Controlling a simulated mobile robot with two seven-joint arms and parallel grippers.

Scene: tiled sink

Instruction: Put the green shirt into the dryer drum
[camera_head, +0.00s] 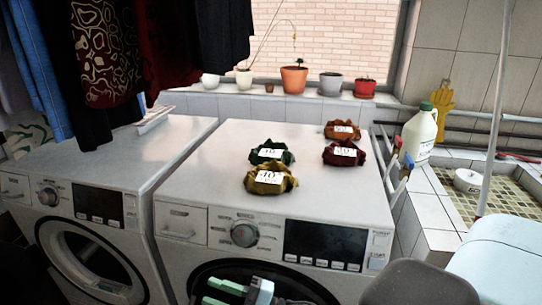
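The green shirt (271,152) is a small dark green bundle with a white label. It lies on top of the right-hand white machine (230,150), behind a mustard bundle (270,182). This machine has a dark round front (215,268), cut off by the bottom edge; I cannot tell whether its door is open. The left machine has a round front (85,255) too; no marking readable here tells which is the dryer. My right gripper (220,292) is low before the right machine's round front, its green fingers apart with nothing visible between them. My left gripper is out of view.
A dark red bundle (345,153) and an orange-brown bundle (342,131) lie on the same top. Clothes (100,50) hang at upper left. Potted plants (294,79) stand on the sill. A white jug (420,133), a pole (494,110) and a tiled sink (510,195) are at right.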

